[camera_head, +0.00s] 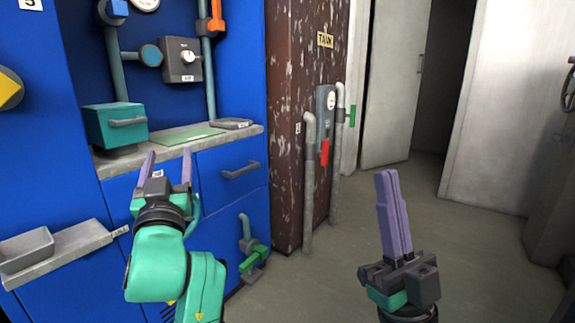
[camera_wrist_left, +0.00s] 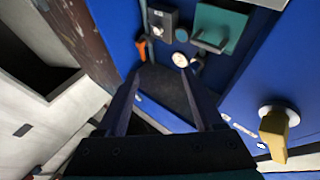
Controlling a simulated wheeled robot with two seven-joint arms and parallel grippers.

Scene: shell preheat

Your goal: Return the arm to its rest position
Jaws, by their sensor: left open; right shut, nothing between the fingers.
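My left gripper (camera_head: 168,168) is open and empty. In the head view it is raised in front of the blue cabinet's drawer fronts, just below the front edge of the shelf. Its two dark fingers (camera_wrist_left: 165,105) also show apart in the left wrist view, with nothing between them. My left arm, in green, comes up from the bottom of the head view. My right gripper (camera_head: 387,175) is shut and empty, pointing up over the bare floor at the right.
The shelf (camera_head: 255,130) holds a teal box (camera_head: 115,125) and a green mat. A ledge with a grey tray (camera_head: 27,250) juts out at the lower left. A rusty brown column (camera_head: 290,60) with pipes (camera_head: 309,190) stands mid-view. The floor (camera_head: 480,230) at the right is clear.

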